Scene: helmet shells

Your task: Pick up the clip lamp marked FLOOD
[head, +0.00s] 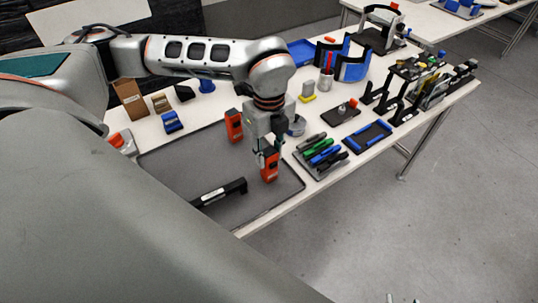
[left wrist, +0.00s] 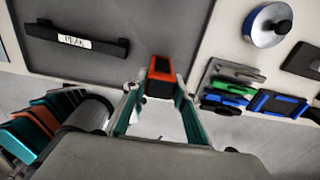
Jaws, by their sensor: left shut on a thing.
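My left gripper (head: 266,156) is shut on an orange and black clip lamp (head: 269,168) over the front right part of the grey tray. In the left wrist view the lamp (left wrist: 161,69) sits between the two fingertips (left wrist: 160,84). I cannot read a marking on it, and cannot tell whether it touches the tray. A second orange and black lamp (head: 234,125) stands farther back, apart from the gripper; its marking is also unreadable. My right gripper is not in view.
The dark-rimmed grey tray (head: 185,160) holds a black bar (head: 218,193) with a white label. Right of it lie several coloured tools (head: 320,152) and a blue-edged black tray (head: 368,138). Blue curved shells (head: 352,62) stand behind. The tray's middle is mostly bare.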

